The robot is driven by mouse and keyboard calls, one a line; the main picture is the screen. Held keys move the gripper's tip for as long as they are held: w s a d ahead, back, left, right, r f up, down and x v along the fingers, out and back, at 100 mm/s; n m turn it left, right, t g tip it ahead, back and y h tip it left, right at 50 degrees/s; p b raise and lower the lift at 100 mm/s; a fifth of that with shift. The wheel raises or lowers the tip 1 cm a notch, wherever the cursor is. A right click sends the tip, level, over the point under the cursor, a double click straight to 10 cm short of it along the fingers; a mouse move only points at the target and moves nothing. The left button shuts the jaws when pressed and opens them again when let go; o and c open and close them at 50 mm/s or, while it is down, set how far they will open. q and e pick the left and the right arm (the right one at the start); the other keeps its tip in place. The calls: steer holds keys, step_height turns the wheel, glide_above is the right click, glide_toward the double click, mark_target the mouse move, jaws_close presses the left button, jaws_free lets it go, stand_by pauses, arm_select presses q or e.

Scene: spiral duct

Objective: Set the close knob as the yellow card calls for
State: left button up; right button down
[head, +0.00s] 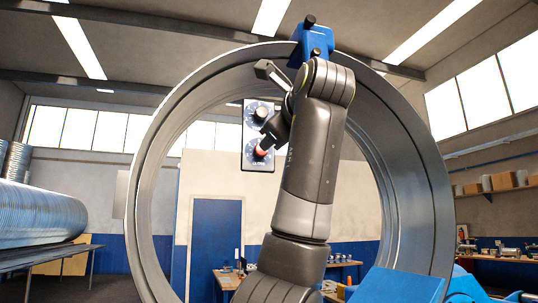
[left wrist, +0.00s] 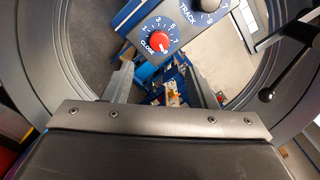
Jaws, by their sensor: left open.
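The red close knob (left wrist: 158,42) sits on a dark control box (left wrist: 140,18) in the left wrist view, ringed by the numbers 1, 3, 5 and 7. A small pale mark shows near its lower right edge; I cannot tell the exact setting. In the head view the close knob (head: 262,150) is the lower dial, partly behind a finger. My left gripper (head: 268,108) is open in front of the box, its fingers apart. I see no yellow card. My right gripper is not in view.
A large metal ring (head: 150,170) surrounds the arm and box, with a blue clamp-like block (head: 313,42) at its top. Ribbed ducts lie on a rack (head: 40,255) at left. Workbenches (head: 343,264) and a blue door (head: 215,240) stand behind.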

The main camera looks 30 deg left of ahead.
arm_select(q)
steer(key=b+v, duration=0.1)
steer(key=v, duration=0.5)
steer(key=shift+s+d+b, duration=0.25)
steer(key=shift+d+b, duration=0.05)
steer(key=shift+b, duration=0.1)
steer(key=shift+r, duration=0.1)
